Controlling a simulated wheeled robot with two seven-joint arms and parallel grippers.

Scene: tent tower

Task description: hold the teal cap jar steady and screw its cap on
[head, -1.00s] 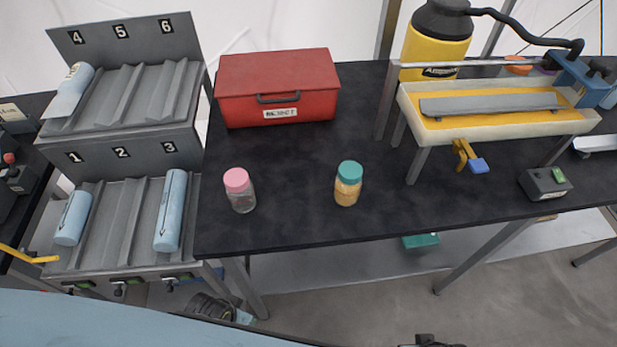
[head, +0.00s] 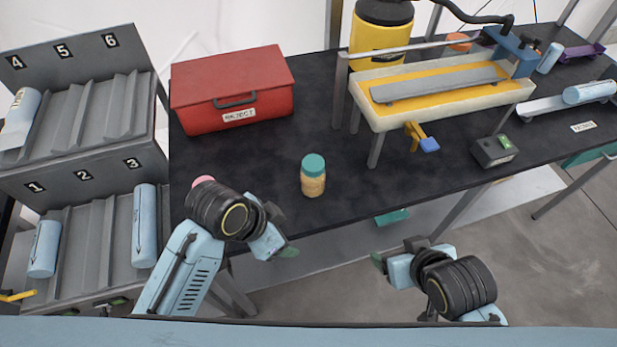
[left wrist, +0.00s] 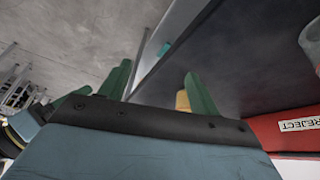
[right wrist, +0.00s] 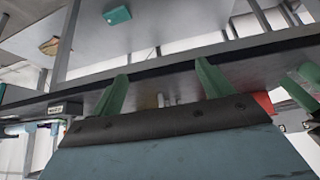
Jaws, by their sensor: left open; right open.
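The teal cap jar (head: 313,182) stands upright on the black table near its front edge, with yellowish contents. Its teal cap (head: 313,163) sits on top; I cannot tell how tight it is. My left gripper (head: 287,251) is open and empty, in front of the table edge, below and left of the jar in the head view. A yellowish bit of the jar (left wrist: 183,101) shows beside one finger in the left wrist view. My right gripper (head: 378,262) is open and empty, off the table's front edge, right of the jar. Neither gripper touches the jar.
A pink-capped jar (head: 203,181) is mostly hidden behind my left arm. A red reject box (head: 232,85) stands behind, and a yellow-topped tray stand (head: 440,95) with a blue-handled valve (head: 428,144) is at right. The table around the teal cap jar is clear.

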